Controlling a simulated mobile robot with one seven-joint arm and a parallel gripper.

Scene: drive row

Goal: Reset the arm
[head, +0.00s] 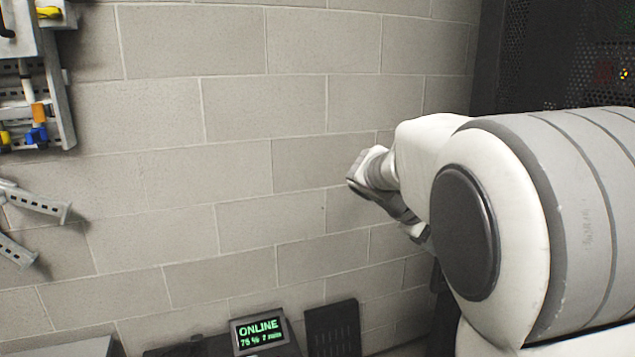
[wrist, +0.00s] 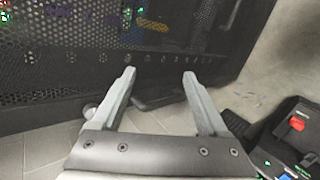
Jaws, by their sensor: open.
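My arm reaches in from the right in the head view, its white and grey links large in front of the block wall. My gripper shows in the wrist view (wrist: 158,75) with its two grey fingers spread apart. It is open and nothing is between the fingers. Beyond the fingertips is a black perforated rack door (wrist: 60,60) above a tiled floor.
A display reading ONLINE (head: 258,335) stands low in front of the block wall (head: 200,200). Metal rails with coloured connectors (head: 38,125) are at the left. A black perforated rack (head: 560,60) stands at the right. A black case with a red part (wrist: 297,123) is at the wrist view's right.

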